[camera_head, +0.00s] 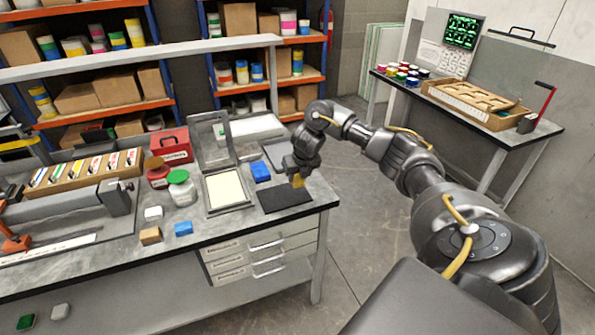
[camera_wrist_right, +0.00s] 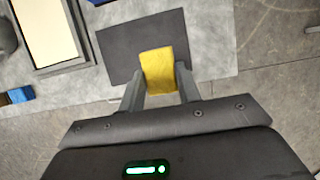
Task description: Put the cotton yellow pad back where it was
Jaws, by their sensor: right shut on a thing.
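The yellow pad (camera_head: 298,181) is in my right gripper (camera_head: 299,176), over the right part of the workbench. In the right wrist view the yellow pad (camera_wrist_right: 158,71) stands between the two fingers of my right gripper (camera_wrist_right: 160,88), which is shut on it. A dark flat mat (camera_head: 284,198) lies on the bench just below and beside the pad; it also shows behind the pad in the right wrist view (camera_wrist_right: 118,50). I cannot tell whether the pad touches the mat. My left gripper is not in view.
A framed screen (camera_head: 226,189) and a blue block (camera_head: 261,172) lie left of the mat. Jars (camera_head: 181,188), a red box (camera_head: 171,147) and small blocks stand farther left. The bench's right edge is close to the mat. A second table (camera_head: 460,110) stands at the back right.

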